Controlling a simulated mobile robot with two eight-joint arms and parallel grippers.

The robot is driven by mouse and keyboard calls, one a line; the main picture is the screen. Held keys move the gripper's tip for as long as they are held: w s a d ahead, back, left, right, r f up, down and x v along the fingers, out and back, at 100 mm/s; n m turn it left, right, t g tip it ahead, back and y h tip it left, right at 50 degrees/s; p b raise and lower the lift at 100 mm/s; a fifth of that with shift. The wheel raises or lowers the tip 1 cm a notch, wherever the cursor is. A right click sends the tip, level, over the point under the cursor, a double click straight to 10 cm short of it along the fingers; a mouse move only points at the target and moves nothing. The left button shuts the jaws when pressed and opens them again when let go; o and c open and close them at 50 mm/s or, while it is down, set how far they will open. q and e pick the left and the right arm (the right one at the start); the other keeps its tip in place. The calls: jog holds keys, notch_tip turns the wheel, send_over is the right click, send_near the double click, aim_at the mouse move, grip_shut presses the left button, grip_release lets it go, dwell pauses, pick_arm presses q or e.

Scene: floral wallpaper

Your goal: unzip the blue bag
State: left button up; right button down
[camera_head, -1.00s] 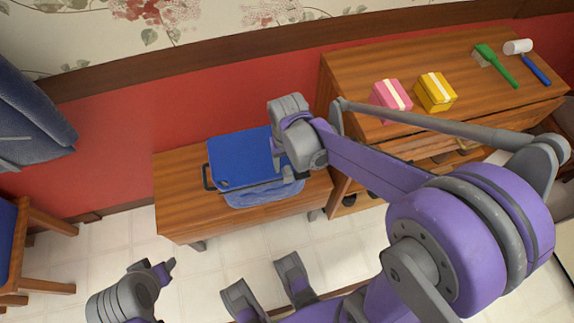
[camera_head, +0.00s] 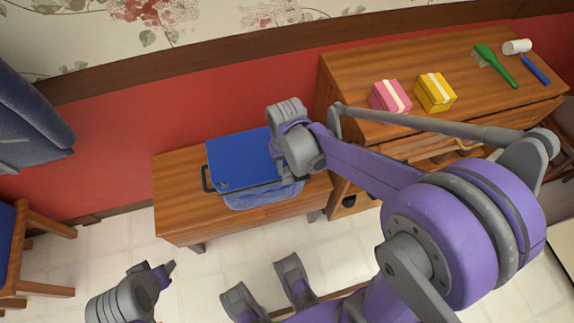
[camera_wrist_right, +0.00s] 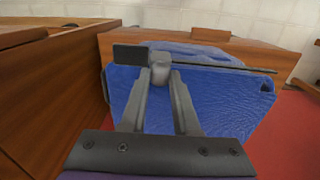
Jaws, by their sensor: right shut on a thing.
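The blue bag (camera_head: 238,160) lies on a low wooden bench, its flat top panel facing up. Its crumpled lighter blue side (camera_head: 250,198) shows below the panel, and a dark handle (camera_head: 207,180) is at its left end. My right gripper is at the bag's right end; its fingertips are hidden in the head view. In the right wrist view, its fingers (camera_wrist_right: 160,72) are shut on a small grey zipper pull (camera_wrist_right: 160,59) beside a dark strip along the bag's edge. My left gripper (camera_head: 168,270) shows partly at lower left, away from the bag; its jaws are unclear.
The bench (camera_head: 180,215) has bare wood left of the bag. A taller wooden cabinet (camera_head: 350,70) stands close on the right, holding a pink box (camera_head: 384,97), a yellow box (camera_head: 434,92), a green brush (camera_head: 497,66) and a mallet (camera_head: 527,58).

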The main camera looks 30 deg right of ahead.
jog(key=w+a, duration=0.1)
jog(key=a, duration=0.5)
jog(key=w+a, duration=0.2)
jog(key=a, duration=0.5)
jog(key=w+a, duration=0.2)
jog(key=a, duration=0.4)
jog(key=shift+a, duration=0.2)
jog(key=c, duration=0.6)
grip_release()
jog(key=shift+c, duration=0.2)
jog(key=shift+r, duration=0.1)
notch_tip(320, 180, up, 11)
jog(key=p, duration=0.2)
